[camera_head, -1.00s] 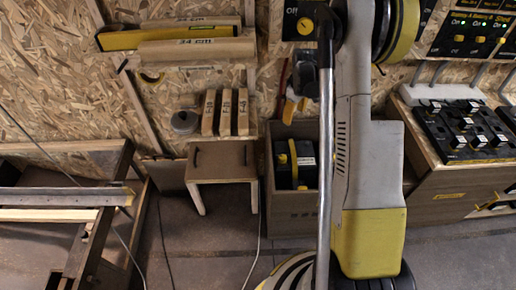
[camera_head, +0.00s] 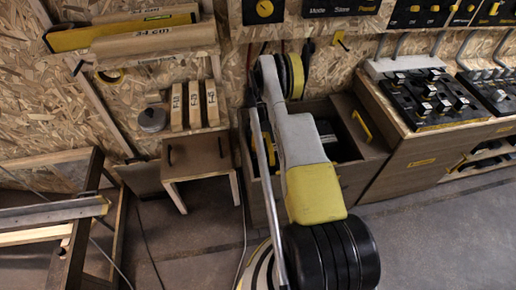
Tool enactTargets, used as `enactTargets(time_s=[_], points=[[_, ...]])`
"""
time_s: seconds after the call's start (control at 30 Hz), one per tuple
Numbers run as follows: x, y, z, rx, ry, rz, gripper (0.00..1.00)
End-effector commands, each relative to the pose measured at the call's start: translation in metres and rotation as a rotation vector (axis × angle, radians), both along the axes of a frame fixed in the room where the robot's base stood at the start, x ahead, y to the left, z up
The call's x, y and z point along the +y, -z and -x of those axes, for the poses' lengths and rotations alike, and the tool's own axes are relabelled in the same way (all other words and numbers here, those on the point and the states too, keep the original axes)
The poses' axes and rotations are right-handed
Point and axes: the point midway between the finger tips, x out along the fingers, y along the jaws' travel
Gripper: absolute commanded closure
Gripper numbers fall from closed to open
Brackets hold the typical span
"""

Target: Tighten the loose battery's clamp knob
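A dark battery-like block (camera_head: 326,132) sits in an open wooden box (camera_head: 352,168) behind my arm, at the centre of the view. My arm hides much of both. I cannot make out a clamp knob or tell whether this is the loose battery. My arm folds upward in front of the box, with its yellow-ringed joint above the box's back edge. My gripper does not show; its end of the arm is hidden or out of view.
Right of the box, a wooden cabinet (camera_head: 408,165) carries black panels (camera_head: 436,100) with several blocks. A small brown stool (camera_head: 197,155) stands left of the box, and a wood-and-metal frame (camera_head: 50,215) further left. Grey floor (camera_head: 430,235) is clear at the lower right.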

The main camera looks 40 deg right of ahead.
Motion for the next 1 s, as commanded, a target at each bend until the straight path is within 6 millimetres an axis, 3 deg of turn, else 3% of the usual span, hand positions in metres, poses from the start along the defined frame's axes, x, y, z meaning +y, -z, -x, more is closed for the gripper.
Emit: enactTargets(time_s=[0.03,0.2,0.5,0.53,0.7,1.0], points=[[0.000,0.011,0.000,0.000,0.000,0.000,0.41],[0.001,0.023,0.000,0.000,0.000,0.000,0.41],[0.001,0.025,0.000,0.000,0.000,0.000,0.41],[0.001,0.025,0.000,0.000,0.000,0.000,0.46],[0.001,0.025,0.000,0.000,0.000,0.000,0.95],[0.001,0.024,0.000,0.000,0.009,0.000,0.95]])
